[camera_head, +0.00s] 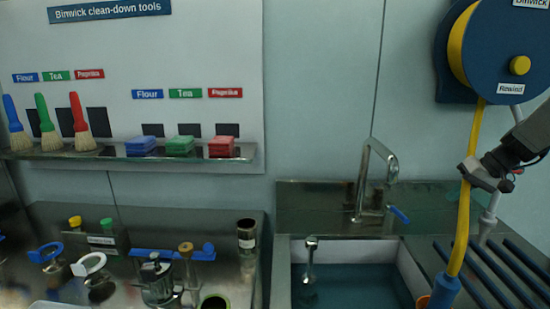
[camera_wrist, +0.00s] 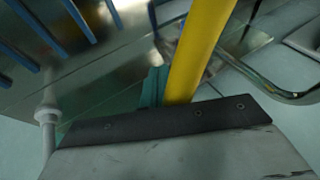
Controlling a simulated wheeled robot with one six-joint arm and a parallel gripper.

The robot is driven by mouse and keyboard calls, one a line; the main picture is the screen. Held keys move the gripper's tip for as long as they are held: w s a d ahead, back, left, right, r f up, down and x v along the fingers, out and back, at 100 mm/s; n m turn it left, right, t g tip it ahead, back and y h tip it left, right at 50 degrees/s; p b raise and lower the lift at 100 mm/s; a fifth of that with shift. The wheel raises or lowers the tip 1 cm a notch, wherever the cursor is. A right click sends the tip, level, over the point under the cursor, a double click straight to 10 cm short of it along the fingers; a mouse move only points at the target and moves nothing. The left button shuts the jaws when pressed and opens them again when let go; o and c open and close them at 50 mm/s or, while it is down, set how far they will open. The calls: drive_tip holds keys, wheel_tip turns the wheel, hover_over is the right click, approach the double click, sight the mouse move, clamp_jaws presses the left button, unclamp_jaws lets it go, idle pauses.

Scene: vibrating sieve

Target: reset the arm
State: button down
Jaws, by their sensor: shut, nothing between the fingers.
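My gripper (camera_head: 484,179) is at the right in the head view, on the end of my dark arm that comes in from the right edge. It is shut with nothing between its fingers. It is right beside the yellow hose (camera_head: 466,190) that hangs from the blue reel (camera_head: 497,45); I cannot tell if they touch. In the wrist view the yellow hose (camera_wrist: 197,45) runs up close past the dark gripper edge, and the fingertips are mostly hidden.
A sink (camera_head: 345,250) with a tap (camera_head: 378,160) stands left of the hose, with a slatted rack (camera_head: 500,270) at its right. Brushes and coloured blocks sit on a wall shelf (camera_head: 120,154). A steel bench (camera_head: 215,222) with several small tools is at the left.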

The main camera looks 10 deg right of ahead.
drive_tip(key=s+a+r+n+g+h, duration=0.1)
drive_tip(key=s+a+r+g+h, duration=0.2)
drive_tip(key=s+a, duration=2.7)
drive_tip(key=shift+s+a+r+n+h, duration=0.15)
drive_tip(key=shift+s+n+h, duration=0.25)
drive_tip(key=shift+s+h, duration=0.45)
